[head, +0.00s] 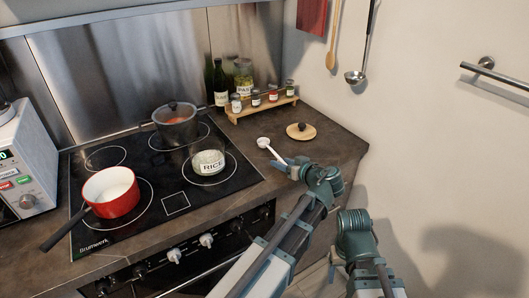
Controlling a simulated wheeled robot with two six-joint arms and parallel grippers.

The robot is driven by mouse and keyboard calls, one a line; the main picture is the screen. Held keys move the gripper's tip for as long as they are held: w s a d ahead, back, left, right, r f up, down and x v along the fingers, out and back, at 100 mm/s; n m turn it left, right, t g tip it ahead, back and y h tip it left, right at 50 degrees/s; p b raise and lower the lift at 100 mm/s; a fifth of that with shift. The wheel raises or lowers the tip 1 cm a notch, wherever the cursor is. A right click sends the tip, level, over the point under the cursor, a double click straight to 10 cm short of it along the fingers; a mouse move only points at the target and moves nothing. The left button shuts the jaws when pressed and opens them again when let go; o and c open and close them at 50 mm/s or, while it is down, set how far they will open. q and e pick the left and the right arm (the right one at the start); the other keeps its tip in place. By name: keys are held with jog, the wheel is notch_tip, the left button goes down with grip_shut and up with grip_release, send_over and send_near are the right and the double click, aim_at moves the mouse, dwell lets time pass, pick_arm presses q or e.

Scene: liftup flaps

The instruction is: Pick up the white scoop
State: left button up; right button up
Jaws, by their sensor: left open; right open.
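The white scoop (265,143) lies on the dark countertop to the right of the hob, its round bowl at the back and its thin handle running toward the front right. My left gripper (284,164) is at the handle's near end, with its jaws open. I cannot tell whether the fingers touch the handle or sit around it. My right arm shows at the lower right, but I cannot make out its gripper fingers.
A round wooden lid (301,134) with a dark knob lies right of the scoop. A wooden spice rack (262,108) is behind.

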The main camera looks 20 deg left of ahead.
pick_arm(q)
jog(key=shift+s+d+r, duration=0.1)
jog(key=shift+d, duration=0.05)
grip_shut()
pick_arm(e)
jog(key=shift+d, duration=0.15)
pick_arm(q)
jog(key=shift+r, duration=0.1)
pick_arm(e)
jog(key=shift+r, duration=0.15)
